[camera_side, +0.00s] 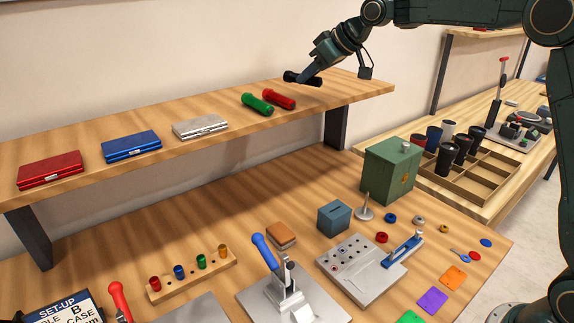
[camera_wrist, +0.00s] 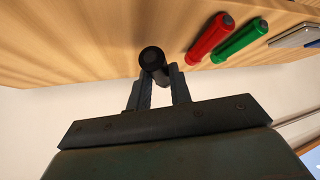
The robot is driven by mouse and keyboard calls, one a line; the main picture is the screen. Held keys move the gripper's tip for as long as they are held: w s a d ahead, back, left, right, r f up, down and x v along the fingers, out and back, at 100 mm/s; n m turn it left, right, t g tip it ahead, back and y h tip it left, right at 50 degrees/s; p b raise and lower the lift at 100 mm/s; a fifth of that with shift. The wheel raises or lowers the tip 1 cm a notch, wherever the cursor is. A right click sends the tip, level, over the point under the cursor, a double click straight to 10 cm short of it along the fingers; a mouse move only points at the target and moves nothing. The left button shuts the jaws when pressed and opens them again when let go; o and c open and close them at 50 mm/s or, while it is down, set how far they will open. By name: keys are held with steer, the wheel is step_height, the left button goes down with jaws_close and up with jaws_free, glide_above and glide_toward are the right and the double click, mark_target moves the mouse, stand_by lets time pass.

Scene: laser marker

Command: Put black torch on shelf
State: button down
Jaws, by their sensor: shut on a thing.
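The black torch (camera_side: 290,77) is at the right part of the wooden shelf (camera_side: 225,127), beside the red torch. My gripper (camera_side: 308,79) is shut on it. In the wrist view the black torch (camera_wrist: 152,60) sits between the fingertips of my gripper (camera_wrist: 156,75), end towards the camera, over the shelf surface (camera_wrist: 90,35). Whether it touches the shelf or hangs just above it, I cannot tell. Part of the torch is hidden by the fingers.
A red torch (camera_side: 278,99) and a green torch (camera_side: 257,104) lie left of the black one on the shelf. Silver (camera_side: 200,126), blue (camera_side: 131,146) and red (camera_side: 50,170) cases lie further left. The shelf's right end is clear. A workbench (camera_side: 440,226) with tools stands below.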

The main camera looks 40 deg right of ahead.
steer(key=shift+f, duration=1.6)
steer(key=shift+f, duration=0.15)
steer(key=c, duration=1.3)
jaws_free()
steer(key=v, duration=1.2)
steer(key=shift+s, duration=0.1)
steer(key=shift+a, duration=0.1)
